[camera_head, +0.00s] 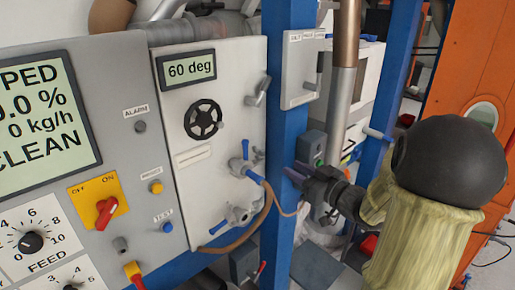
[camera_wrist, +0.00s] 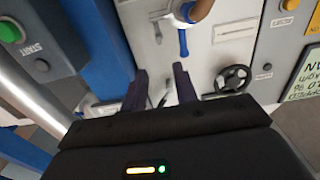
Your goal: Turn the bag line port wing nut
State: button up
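A port fitting (camera_head: 244,169) with a brown hose and a small blue lever sits on the light grey panel (camera_head: 222,105). A second fitting (camera_head: 238,213) with a blue lever is below it. I cannot tell which part is the wing nut. My gripper (camera_head: 293,173) is right of the upper fitting, in front of the blue post, apart from both fittings. In the wrist view, its two dark purple fingers (camera_wrist: 160,80) are spread with nothing visible between them. A blue lever (camera_wrist: 183,42) and a brown hose end (camera_wrist: 201,10) show beyond the fingertips.
A blue post (camera_head: 282,130) stands right of the panel. A control panel with a red switch (camera_head: 106,213) is at left. A green START button (camera_wrist: 10,32) shows at the wrist view's left.

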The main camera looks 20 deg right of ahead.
aim_at(263, 151)
jog(key=p+x, duration=0.3)
jog(key=x, duration=1.2)
jog(key=shift+w, duration=0.15)
jog(key=shift+c, duration=0.4)
grip_shut()
